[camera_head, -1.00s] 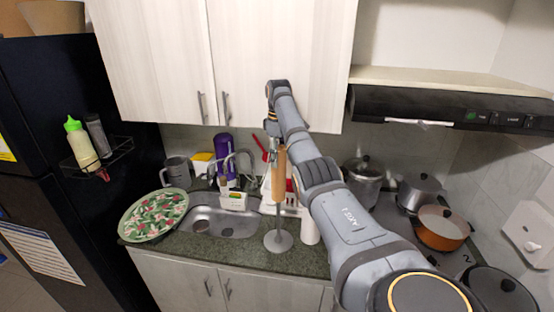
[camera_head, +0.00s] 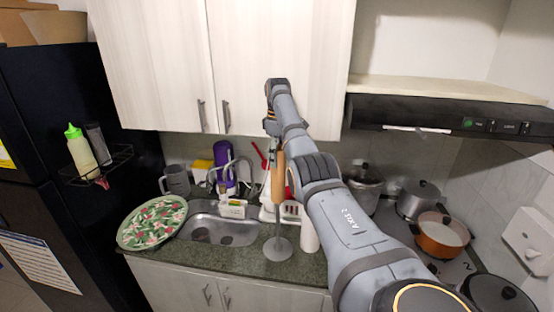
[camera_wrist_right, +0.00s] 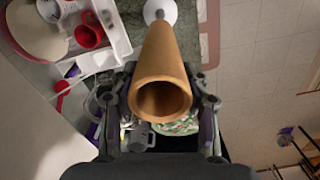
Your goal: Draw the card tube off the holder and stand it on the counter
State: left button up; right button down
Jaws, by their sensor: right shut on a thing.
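The brown card tube (camera_head: 278,178) is upright over the counter, in line with the grey holder (camera_head: 277,248), whose round base stands on the counter. The holder's thin rod shows below the tube's lower end. My right gripper (camera_head: 276,147) is at the tube's upper end, seen partly past my arm. In the right wrist view its fingers (camera_wrist_right: 160,100) are shut on the tube (camera_wrist_right: 163,65), one on each side, with the hollow end facing the camera. I cannot tell how much of the rod is inside the tube. My left gripper is not in view.
The sink (camera_head: 222,228) and a floral plate (camera_head: 152,222) are left of the holder. A white cylinder (camera_head: 309,235) stands close on its right, with pots and an orange pan (camera_head: 441,236) further right. A dish rack (camera_head: 290,210) is behind. Cabinets (camera_head: 280,60) hang above.

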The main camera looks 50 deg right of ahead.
jog(key=shift+r, duration=0.4)
notch_tip(320, 180, up, 4)
jog(key=shift+f, duration=0.1)
dwell(0.6)
dwell(0.4)
